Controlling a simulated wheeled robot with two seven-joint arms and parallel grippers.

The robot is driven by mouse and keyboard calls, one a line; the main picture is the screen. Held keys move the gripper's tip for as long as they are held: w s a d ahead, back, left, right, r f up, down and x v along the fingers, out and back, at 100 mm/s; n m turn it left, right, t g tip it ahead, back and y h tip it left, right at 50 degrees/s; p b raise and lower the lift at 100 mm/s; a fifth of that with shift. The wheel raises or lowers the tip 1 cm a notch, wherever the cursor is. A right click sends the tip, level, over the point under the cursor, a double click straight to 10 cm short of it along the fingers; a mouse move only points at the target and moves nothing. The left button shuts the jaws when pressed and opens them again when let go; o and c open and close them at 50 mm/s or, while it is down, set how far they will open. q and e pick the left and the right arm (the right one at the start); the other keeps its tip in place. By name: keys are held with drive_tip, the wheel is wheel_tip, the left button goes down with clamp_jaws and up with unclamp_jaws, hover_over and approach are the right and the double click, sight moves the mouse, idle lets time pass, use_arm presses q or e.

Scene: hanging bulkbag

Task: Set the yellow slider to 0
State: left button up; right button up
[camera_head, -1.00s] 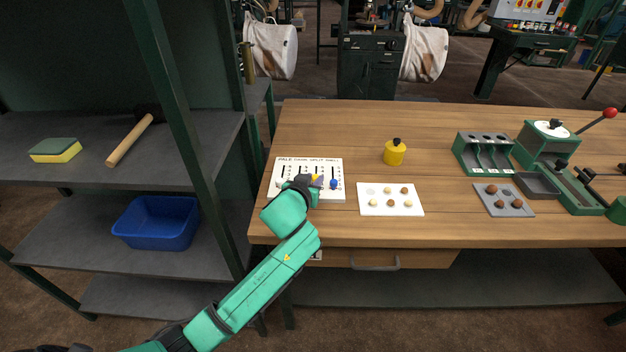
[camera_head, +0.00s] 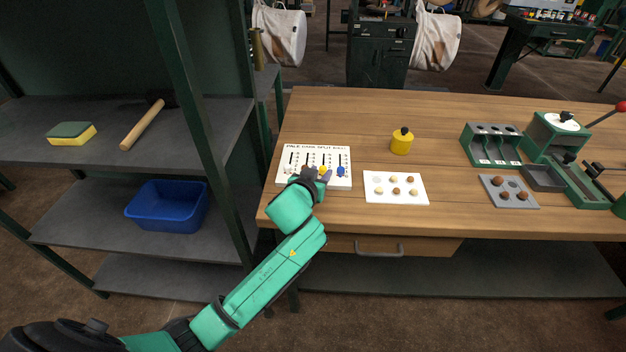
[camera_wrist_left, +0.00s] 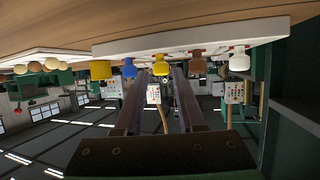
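The white slider panel (camera_head: 283,180) lies at the left end of the wooden table. Its slots run front to back, and the scale marks are too small to read. The yellow slider knob (camera_head: 323,169) is the second from the right, near the front of its slot, beside the blue knob (camera_head: 341,171). My left gripper (camera_head: 318,174) is at the panel's front part, just in front of the yellow knob. In the left wrist view the fingers are apart, with the yellow knob (camera_wrist_left: 161,67) showing in the gap near their tips. I cannot tell whether they touch it. My right gripper is out of view.
A brown knob (camera_wrist_left: 199,66) and a white knob (camera_wrist_left: 239,61) sit close beside the yellow one. A white tray (camera_head: 397,203) with small balls lies right of the panel. A yellow weight (camera_head: 401,143) stands behind it. A shelf post (camera_head: 196,110) rises on the left.

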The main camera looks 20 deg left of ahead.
use_arm(q)
drive_tip(key=v, duration=1.4)
drive_tip(key=shift+f, duration=0.1)
drive_tip(key=s+a+f+m+g, duration=0.1)
drive_tip(key=s+a+f+g, duration=0.3)
drive_tip(key=s+f, duration=0.45)
drive_tip(key=s+a+f+m+g, duration=0.1)
drive_tip(key=s+a+f+g, duration=0.2)
drive_tip(key=s+f+g, duration=0.55)
wheel_tip(320, 180, down, 21)
drive_tip(key=s+t+p, duration=0.1)
drive_tip(key=p, duration=0.1)
drive_tip(key=s+a+f+p, duration=0.2)
drive_tip(key=s+f, duration=1.1)
drive_tip(key=s, duration=0.3)
drive_tip(key=shift+s+a+f+g, duration=0.2)
drive_tip(key=shift+s+a+g, duration=0.15)
drive_tip(key=shift+s+g, duration=0.1)
